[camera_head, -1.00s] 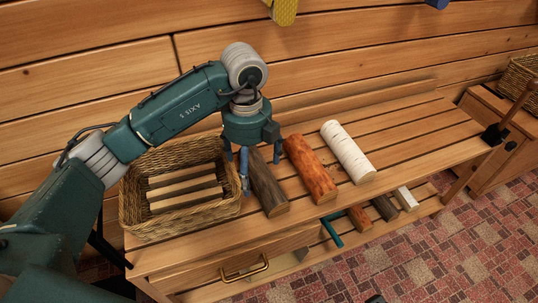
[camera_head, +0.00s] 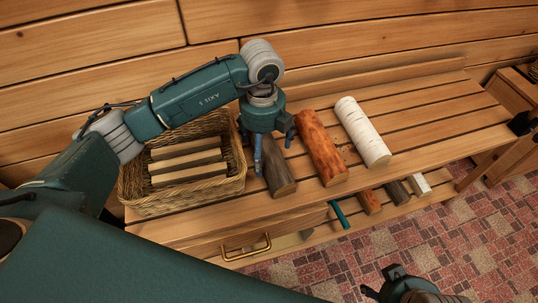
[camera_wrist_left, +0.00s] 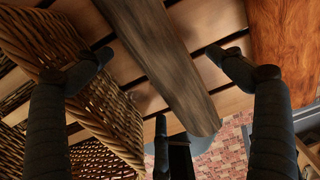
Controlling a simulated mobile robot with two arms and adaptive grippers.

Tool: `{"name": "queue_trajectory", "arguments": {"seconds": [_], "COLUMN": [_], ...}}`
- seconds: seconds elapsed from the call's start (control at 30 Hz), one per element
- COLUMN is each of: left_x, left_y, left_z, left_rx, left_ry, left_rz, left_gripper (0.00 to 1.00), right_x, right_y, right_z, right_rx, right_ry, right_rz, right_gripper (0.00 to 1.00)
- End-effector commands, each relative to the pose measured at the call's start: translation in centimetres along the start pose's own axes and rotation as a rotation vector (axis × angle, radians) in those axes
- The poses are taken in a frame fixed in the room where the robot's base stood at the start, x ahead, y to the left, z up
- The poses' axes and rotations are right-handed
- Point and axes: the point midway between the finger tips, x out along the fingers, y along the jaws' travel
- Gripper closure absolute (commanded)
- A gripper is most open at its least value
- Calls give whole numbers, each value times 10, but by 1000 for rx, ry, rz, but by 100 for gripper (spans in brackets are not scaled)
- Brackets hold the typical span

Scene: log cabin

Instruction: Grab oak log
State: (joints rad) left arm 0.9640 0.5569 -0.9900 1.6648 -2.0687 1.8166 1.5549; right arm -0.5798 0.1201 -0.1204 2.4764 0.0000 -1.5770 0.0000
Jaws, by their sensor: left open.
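Three logs lie side by side on the slatted bench: a dark grey-brown log (camera_head: 279,178), which I take as the oak log, an orange-red log (camera_head: 322,148) and a white birch log (camera_head: 362,132). My left gripper (camera_head: 270,152) is open above the dark log and hides its far part. In the left wrist view the dark log (camera_wrist_left: 165,65) runs between the open fingers, one on each side, with a third finger low in the middle. I cannot tell if they touch it. My right gripper (camera_head: 402,287) shows partly at the bottom edge; its fingers are unclear.
A wicker basket (camera_head: 222,188) with split wood pieces (camera_head: 186,160) stands just left of the dark log, close to the left gripper's finger. The orange-red log lies close on the right. The bench (camera_head: 440,118) is clear at right. Shorter logs (camera_head: 396,192) lie on the lower shelf.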

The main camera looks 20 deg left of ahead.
Motion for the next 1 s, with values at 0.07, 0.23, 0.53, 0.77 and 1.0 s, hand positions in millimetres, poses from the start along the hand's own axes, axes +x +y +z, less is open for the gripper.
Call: {"name": "queue_trajectory", "arguments": {"seconds": [0.07, 0.23, 0.53, 0.77, 1.0], "left_x": [14, 24, 23, 23, 21], "left_y": [1, 0, 0, 0, -1], "left_z": [0, 0, 0, 0, 0], "left_rx": [-1, 0, 0, 0, 0], "left_ry": [1, 0, 0, 0, -1], "left_rz": [2, 0, 0, 0, -3], "left_gripper": [6, 6, 26, 72, 77], "right_x": [2, 4, 4, 4, 4], "right_y": [0, 0, 0, 0, 0], "right_z": [2, 2, 2, 2, 2], "right_rx": [0, 0, 0, 0, 0], "right_ry": [-1, 0, 0, -1, -1], "right_rz": [0, 0, 0, 1, 0], "right_gripper": [52, 52, 52, 52, 52]}}
